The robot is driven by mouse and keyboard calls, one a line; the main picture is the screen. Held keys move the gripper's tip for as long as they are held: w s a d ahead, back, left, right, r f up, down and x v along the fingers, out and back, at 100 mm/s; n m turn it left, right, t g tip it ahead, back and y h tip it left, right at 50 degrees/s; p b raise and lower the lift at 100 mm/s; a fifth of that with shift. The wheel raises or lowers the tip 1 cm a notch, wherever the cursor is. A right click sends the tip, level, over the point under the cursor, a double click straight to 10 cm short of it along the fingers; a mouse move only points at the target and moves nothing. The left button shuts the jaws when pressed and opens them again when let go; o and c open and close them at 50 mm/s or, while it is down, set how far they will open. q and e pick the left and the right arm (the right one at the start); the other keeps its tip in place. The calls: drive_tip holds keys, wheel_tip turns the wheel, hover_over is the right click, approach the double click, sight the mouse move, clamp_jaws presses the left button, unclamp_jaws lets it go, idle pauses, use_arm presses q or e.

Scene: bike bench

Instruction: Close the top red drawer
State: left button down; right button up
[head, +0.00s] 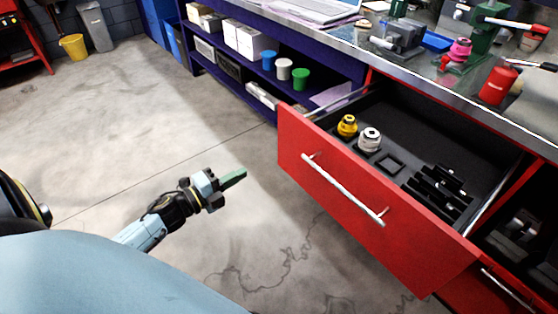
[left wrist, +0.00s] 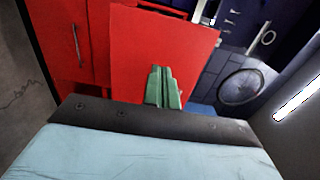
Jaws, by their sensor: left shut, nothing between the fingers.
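The top red drawer (head: 340,200) stands pulled out from under the bench in the head view, with a silver bar handle (head: 342,187) across its front. Inside it are a yellow part (head: 347,126), a silver-white part (head: 370,140) and several black holders. My left gripper (head: 234,178) is shut and empty, to the left of the drawer front and apart from it. In the left wrist view its green fingers (left wrist: 163,88) lie together in front of a red panel (left wrist: 140,55). My right gripper is not in view.
The metal bench top (head: 400,75) carries a laptop, tools and a red can (head: 497,87). A dark blue shelf (head: 225,60) with white boxes and several small tubs stands to the left of the drawer. Another red drawer (head: 480,290) lies at lower right. The concrete floor (head: 110,120) at left is clear.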

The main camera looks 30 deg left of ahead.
sight(288, 148)
use_arm(q)
drive_tip(key=b+x, duration=0.2)
drive_tip(key=x, duration=1.1)
drive_tip(key=shift+w+d, duration=0.1)
drive_tip(key=shift+w, duration=0.3)
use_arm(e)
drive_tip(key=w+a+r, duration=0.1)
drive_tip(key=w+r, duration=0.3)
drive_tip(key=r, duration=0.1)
